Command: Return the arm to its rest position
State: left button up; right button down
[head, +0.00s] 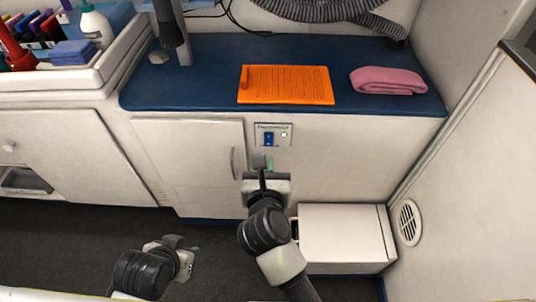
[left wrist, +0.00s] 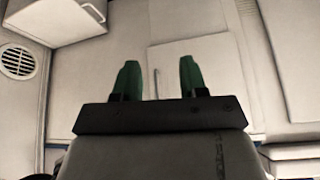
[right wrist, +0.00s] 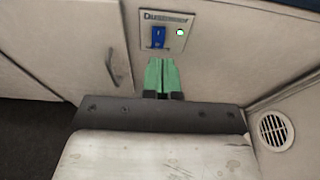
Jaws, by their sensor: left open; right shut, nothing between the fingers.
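My right gripper (head: 263,163) is raised in front of the cabinet face, just below a small switch panel (head: 284,128). In the right wrist view its two green fingers (right wrist: 161,72) are together with nothing between them. The panel (right wrist: 181,18) there shows a blue rocker switch (right wrist: 158,37) and a lit green light (right wrist: 180,32). The fingertips appear a little below the switch and apart from it. My left gripper (head: 177,243) is low over the dark floor at the left. In the left wrist view its green fingers (left wrist: 159,78) are spread and empty.
A blue countertop (head: 210,75) holds an orange sheet (head: 285,85) and a folded pink towel (head: 388,81). A white box-like unit (head: 345,225) juts out right of my right arm. A round vent (head: 410,222) is on the right wall. Dark floor (head: 60,245) is clear at left.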

jog(key=shift+s+r, duration=0.2)
jog(key=shift+s, duration=0.2)
dwell(0.3)
